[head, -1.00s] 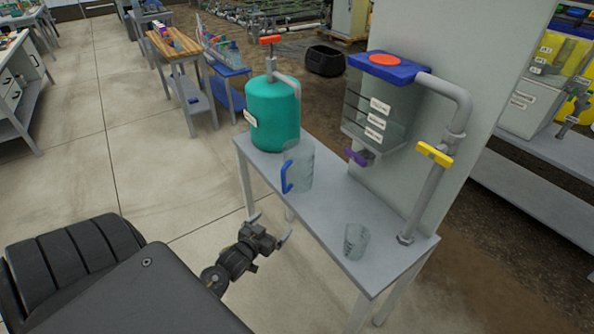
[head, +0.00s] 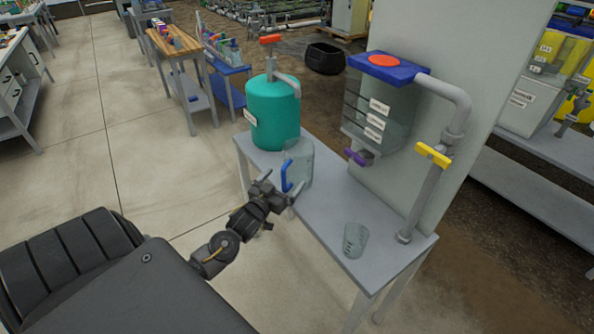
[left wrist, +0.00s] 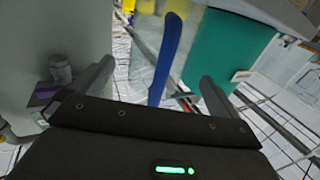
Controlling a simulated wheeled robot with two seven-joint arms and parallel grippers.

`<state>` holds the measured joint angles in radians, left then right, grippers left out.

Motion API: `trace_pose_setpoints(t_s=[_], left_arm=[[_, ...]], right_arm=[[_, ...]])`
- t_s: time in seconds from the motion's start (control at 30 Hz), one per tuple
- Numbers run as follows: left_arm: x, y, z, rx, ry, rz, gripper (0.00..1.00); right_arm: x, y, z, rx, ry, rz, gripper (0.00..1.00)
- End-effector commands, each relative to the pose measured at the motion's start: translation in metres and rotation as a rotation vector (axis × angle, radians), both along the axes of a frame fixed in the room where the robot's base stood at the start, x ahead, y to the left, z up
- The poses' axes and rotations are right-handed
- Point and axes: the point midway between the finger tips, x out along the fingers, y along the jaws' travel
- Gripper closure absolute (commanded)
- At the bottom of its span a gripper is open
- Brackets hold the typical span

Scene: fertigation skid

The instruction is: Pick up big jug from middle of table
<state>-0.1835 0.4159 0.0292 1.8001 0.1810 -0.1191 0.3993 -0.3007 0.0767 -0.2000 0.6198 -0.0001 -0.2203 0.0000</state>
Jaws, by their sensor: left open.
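The big jug (head: 301,160) is clear with a blue handle and stands upright on the grey table (head: 330,205), in front of the green tank. My left gripper (head: 281,184) is open at the table's near edge, close to the jug's handle side. In the left wrist view, the blue handle (left wrist: 167,60) stands between the spread fingers of the gripper (left wrist: 155,80), a little beyond their tips; I see no contact. The jug's clear body (left wrist: 150,40) shows behind the handle. My right gripper is not in view.
The green tank (head: 272,115) with an orange-topped pump stands just behind the jug. A small clear beaker (head: 355,240) stands nearer the table's front right. A clear dispenser (head: 380,115) with a purple tap hangs at the right, beside a grey pipe (head: 430,185) with a yellow handle.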

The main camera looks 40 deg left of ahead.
Motion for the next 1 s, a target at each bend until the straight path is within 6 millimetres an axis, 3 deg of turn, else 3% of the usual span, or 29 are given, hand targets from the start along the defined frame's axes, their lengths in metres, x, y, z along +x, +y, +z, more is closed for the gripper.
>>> trace_pose_setpoints(t_s=[0.4, 0.7, 1.0], left_arm=[[0.048, 0.007, 0.004, -0.001, 0.0, -0.001, 0.0], [0.051, 0.007, 0.003, 0.0, 0.0, -0.001, 0.01], [0.051, 0.007, 0.003, 0.0, 0.001, -0.001, 0.41]], right_arm=[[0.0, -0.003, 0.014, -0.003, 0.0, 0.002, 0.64], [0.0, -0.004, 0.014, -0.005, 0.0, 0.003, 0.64], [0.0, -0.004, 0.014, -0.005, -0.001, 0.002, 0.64]])
